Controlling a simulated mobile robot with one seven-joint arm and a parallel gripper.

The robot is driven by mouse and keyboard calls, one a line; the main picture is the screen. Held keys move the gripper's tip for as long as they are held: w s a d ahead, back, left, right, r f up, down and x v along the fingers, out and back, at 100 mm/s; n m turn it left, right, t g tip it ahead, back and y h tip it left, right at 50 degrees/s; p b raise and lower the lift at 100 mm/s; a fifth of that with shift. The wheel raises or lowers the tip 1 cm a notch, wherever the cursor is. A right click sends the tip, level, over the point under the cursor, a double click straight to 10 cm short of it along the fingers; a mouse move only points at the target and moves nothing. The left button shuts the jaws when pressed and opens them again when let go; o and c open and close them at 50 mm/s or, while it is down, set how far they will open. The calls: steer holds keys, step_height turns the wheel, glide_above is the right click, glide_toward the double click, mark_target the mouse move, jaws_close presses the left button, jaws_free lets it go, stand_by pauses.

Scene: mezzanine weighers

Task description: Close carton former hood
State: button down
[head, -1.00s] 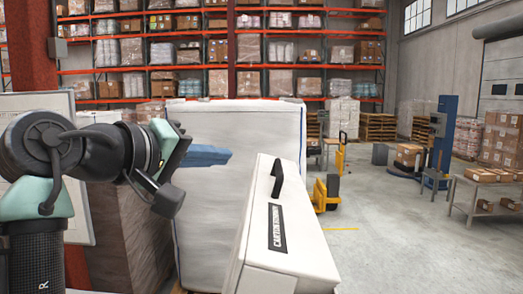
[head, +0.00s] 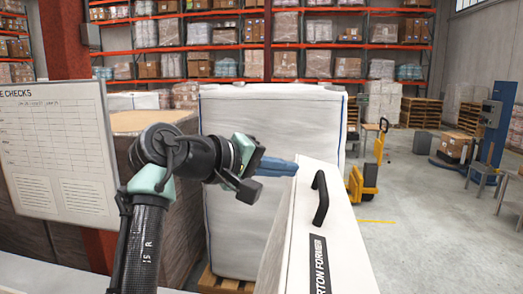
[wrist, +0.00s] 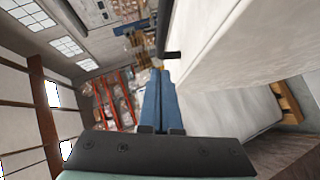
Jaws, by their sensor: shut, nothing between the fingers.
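The carton former hood (head: 345,245) is a white panel with a black bar handle (head: 320,198) and a dark label, partly cut off, reading "RTON FORMER". It stands raised and tilted at the lower middle right of the head view. In the wrist view a large white surface (wrist: 235,45), which looks like the hood, fills the upper right, with the dark handle (wrist: 172,52) at its edge. My gripper (head: 294,167) is shut and empty, its blue fingers pointing right, close to the hood's upper left edge. I cannot tell whether they touch it. The fingers also show in the wrist view (wrist: 160,74).
A tall white wrapped load (head: 235,125) stands on a wooden pallet behind my gripper. A whiteboard (head: 50,150) and a brown wrapped stack (head: 185,215) are at the left. A yellow pallet truck (head: 362,182) is behind the hood. Open floor (head: 420,225) lies to the right.

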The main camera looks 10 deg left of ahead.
mark_target(303, 204)
steer(key=shift+d+f+p, duration=0.35)
steer(key=shift+d+f, duration=0.1)
steer(key=shift+d, duration=0.45)
steer(key=shift+d+f+p, duration=0.3)
steer(key=shift+d+f, duration=0.1)
steer(key=shift+d, duration=0.45)
steer(key=shift+s, duration=0.1)
